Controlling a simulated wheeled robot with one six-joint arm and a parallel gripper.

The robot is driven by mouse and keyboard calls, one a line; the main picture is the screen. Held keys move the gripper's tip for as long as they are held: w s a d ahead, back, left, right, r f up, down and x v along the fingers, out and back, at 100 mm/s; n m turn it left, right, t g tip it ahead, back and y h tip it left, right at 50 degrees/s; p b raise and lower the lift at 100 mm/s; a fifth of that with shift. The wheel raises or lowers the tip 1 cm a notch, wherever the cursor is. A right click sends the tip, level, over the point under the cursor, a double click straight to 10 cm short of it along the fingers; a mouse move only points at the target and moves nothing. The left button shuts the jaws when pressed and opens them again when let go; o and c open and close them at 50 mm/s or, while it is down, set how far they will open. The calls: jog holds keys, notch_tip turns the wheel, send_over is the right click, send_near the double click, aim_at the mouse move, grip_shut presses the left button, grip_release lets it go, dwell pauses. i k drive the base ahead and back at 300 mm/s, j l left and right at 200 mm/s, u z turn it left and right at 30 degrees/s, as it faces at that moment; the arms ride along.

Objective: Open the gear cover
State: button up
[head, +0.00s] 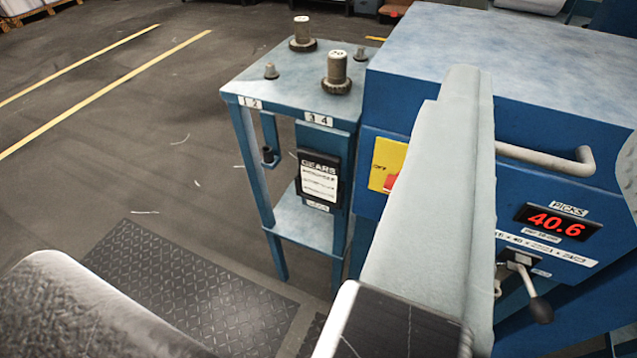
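A large blue box-shaped housing (420,140) stands at the right, and it looks like the gear cover. A pale bar handle (545,158) is fixed across its front face. The housing looks shut; I see no gap along its edges. A long pale grey part, which seems to be my own arm, crosses in front of it and hides the middle of its face and the handle's left end. My gripper's fingers cannot be made out in this view.
Below the handle are a red "40.6" display (553,221) and a black-knobbed lever (540,308). A blue stand (290,85) with several knobs and a "GEARS" card (320,180) adjoins at left. A dark floor mat (190,290) lies before it; floor farther left is clear.

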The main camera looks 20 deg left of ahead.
aim_at(564, 97)
jog(key=i+j+z, duration=0.1)
jog(key=j, duration=0.25)
jog(key=i+j, duration=0.25)
jog(key=i+j+z, duration=0.15)
jog(key=j, duration=0.3)
jog(key=i+j+z, duration=0.1)
jog(key=j, duration=0.25)
jog(key=i+j, duration=0.2)
jog(key=j, duration=0.2)
jog(key=i+j+z, duration=0.15)
jog(key=j, duration=0.25)
jog(key=k+j+z, duration=0.5)
jog(key=j, duration=0.2)
jog(key=i, duration=0.05)
